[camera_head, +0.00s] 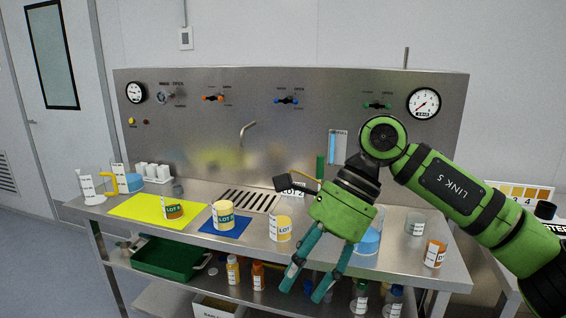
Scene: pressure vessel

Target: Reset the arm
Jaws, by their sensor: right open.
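My right arm, green and black, comes in from the right edge in the head view. My right gripper (304,292) points down at the front edge of the steel bench (160,234). Its two teal fingers are spread apart with nothing between them, so it is open. The green gripper body hides part of the bench behind it. My left gripper is not in view.
A yellow mat (135,209) bears a small labelled jar (173,211). A blue mat (233,232) bears a LOT jar (223,214). Another jar (281,228) stands just left of my gripper. A beaker (416,224) and an orange jar (435,254) stand right.

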